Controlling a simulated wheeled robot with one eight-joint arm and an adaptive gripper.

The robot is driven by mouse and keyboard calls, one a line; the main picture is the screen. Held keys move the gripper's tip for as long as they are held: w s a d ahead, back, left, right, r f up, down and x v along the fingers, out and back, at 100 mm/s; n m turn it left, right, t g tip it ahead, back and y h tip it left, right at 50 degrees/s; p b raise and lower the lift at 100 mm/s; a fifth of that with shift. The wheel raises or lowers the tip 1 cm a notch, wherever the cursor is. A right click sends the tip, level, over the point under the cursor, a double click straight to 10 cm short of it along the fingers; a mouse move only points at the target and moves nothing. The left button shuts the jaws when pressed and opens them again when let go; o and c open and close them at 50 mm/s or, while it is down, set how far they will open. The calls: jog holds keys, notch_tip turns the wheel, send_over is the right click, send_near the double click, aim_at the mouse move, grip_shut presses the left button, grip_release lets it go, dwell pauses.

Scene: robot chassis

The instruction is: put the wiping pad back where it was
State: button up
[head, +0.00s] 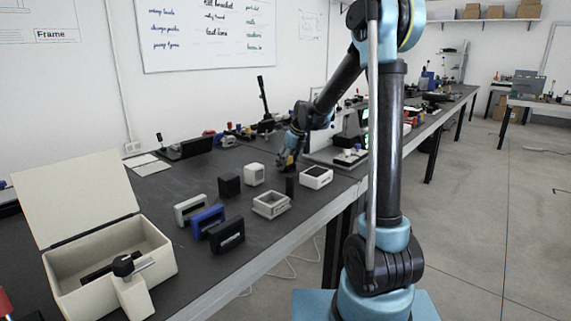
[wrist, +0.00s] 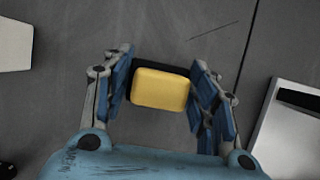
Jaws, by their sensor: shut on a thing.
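My gripper (wrist: 165,85) is shut on a yellow block with a black part along its far side, which I take to be the wiping pad (wrist: 160,90). The blue-padded fingers stand on its left and right sides. In the head view my gripper (head: 287,161) is low over the dark workbench (head: 165,185), toward its middle. The pad is too small there to make out clearly. I cannot tell whether the pad touches the bench.
An open beige box (head: 160,262) stands at the near left. More clutter lies behind.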

jog(key=o, duration=1)
jog(key=shift+o, duration=0.2)
jog(key=shift+r, duration=0.1)
